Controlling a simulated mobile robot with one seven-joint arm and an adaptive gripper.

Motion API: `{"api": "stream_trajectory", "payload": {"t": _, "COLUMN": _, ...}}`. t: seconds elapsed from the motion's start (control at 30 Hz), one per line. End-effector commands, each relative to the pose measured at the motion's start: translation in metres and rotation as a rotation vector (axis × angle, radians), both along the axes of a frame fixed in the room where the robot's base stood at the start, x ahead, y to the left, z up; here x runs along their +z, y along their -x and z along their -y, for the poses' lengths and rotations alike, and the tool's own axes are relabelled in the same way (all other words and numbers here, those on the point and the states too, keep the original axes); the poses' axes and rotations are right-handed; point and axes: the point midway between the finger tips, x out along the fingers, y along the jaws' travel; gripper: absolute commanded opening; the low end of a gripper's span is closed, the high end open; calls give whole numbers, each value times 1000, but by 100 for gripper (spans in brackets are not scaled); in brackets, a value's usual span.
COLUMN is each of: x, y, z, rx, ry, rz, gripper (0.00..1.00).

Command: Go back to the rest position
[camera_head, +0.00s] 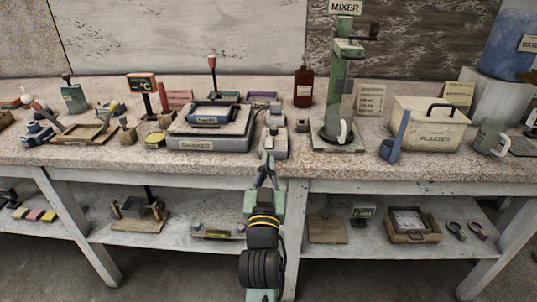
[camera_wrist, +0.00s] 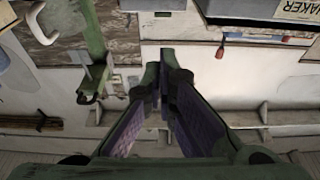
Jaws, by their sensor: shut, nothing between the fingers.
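My gripper (camera_head: 267,163) is in front of the workbench (camera_head: 350,165), at the front edge of its top in the head view, with my arm reaching up from below. In the wrist view the two green fingers of my gripper (camera_wrist: 168,60) come together at their tips, with nothing between them. A small grey box device (camera_head: 273,141) stands on the bench just beyond the fingertips in the head view. I cannot tell whether the fingers touch it.
A shaker (camera_head: 209,143) stands left of my gripper and a green mixer (camera_head: 338,130) right of it.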

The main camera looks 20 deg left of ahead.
Motion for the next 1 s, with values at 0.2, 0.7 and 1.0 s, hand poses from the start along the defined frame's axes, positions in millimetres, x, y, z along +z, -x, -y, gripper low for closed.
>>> {"api": "stream_trajectory", "payload": {"t": 0.2, "x": -5, "y": 9, "z": 3, "rx": 0, "ry": 0, "rz": 0, "gripper": 0}}
{"api": "stream_trajectory", "payload": {"t": 0.7, "x": 6, "y": 12, "z": -6, "rx": 23, "ry": -6, "rz": 26, "gripper": 0}}
{"api": "stream_trajectory", "payload": {"t": 1.0, "x": 144, "y": 100, "z": -102, "rx": 344, "ry": -126, "rz": 370, "gripper": 0}}
